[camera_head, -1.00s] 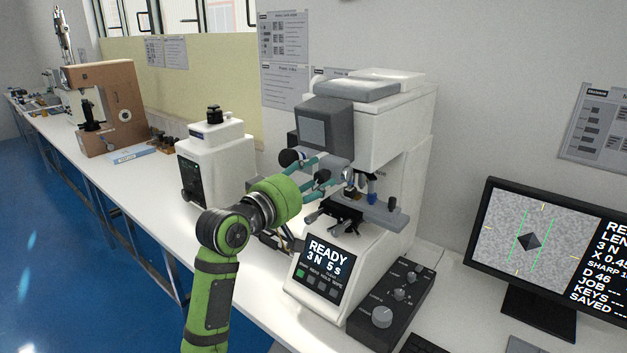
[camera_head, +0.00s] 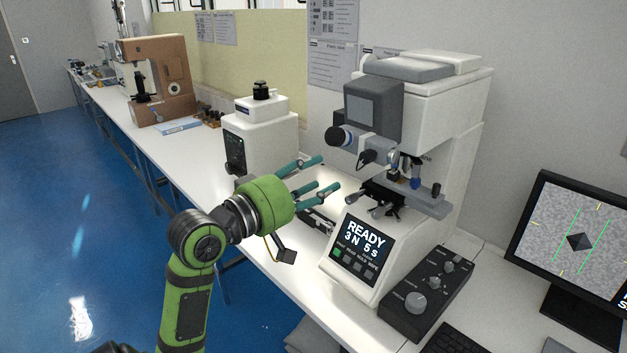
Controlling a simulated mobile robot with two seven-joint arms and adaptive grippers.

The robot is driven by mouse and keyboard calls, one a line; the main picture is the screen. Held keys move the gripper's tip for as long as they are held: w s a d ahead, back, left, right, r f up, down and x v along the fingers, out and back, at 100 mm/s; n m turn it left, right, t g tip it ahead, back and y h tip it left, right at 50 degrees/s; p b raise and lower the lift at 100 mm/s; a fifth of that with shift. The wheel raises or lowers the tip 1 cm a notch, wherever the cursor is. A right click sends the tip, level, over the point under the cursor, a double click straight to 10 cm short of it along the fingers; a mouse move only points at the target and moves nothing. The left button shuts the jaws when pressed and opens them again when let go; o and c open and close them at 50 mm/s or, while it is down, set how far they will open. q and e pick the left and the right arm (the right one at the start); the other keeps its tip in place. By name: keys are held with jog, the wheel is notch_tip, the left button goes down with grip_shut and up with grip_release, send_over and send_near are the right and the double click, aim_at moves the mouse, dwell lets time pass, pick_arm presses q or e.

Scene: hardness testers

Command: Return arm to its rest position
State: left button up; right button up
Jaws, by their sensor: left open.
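My left gripper (camera_head: 322,177) is at the end of the green arm that comes in from the lower left. Its teal fingers are spread apart with nothing between them. They point right, towards the white hardness tester (camera_head: 425,150), and are apart from it, left of its stage (camera_head: 383,193). The tester's front panel (camera_head: 362,246) reads "READY 3 N 5 s". My right gripper is not in view.
A white unit with a black knob (camera_head: 262,135) stands behind the gripper. A control box with dials (camera_head: 428,297) and a monitor (camera_head: 572,240) are at the right. A brown tester (camera_head: 160,80) stands farther back. Blue floor (camera_head: 60,200) lies open at the left.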

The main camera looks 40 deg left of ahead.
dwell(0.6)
